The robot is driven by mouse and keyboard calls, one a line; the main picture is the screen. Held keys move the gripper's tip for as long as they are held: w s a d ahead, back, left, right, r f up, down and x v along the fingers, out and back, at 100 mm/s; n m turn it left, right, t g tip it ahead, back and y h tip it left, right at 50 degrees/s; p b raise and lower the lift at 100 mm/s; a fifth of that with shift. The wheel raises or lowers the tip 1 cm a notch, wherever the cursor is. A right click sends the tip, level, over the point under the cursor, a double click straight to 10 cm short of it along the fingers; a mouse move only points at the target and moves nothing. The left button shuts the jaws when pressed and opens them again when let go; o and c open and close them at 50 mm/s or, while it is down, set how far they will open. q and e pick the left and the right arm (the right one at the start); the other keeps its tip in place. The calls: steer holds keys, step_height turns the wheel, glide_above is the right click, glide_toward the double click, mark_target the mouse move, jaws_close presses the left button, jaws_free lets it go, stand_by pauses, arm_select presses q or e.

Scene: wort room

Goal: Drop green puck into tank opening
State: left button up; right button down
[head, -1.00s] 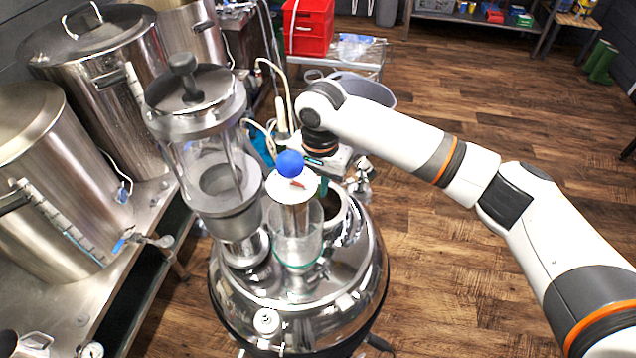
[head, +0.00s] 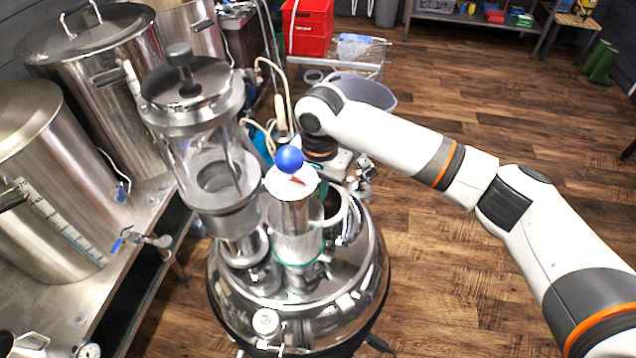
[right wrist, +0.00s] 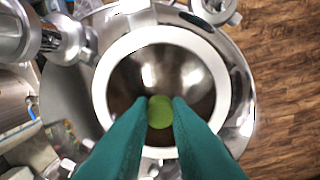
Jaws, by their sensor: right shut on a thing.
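The green puck (right wrist: 160,112) shows in the right wrist view between the tips of my teal right gripper fingers (right wrist: 162,104). My right gripper is shut on it. The round tank opening (right wrist: 101,85), with a pale ring rim, lies around and below the puck in that view; the exact height is hard to tell. In the head view the opening (head: 346,214) is in the top of the shiny steel tank (head: 350,284). My right gripper (head: 323,188) is at the opening there, partly hidden behind a cylinder, and the puck is hidden. My left gripper is out of view.
A clear cylinder with a blue ball (head: 290,159) on top stands just left of the opening. A taller glass vessel (head: 208,150) stands further left on the tank. Steel pots (head: 40,190) fill the left side. Wooden floor (head: 480,270) is free on the right.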

stand_by(0.4)
steer(key=c, duration=1.3)
jaws_free()
steer(key=shift+r, duration=0.1)
step_height(320, 180, up, 12)
steer(key=shift+d+f+b, duration=0.1)
steer(key=shift+d+b, duration=0.05)
steer(key=shift+b, duration=0.8)
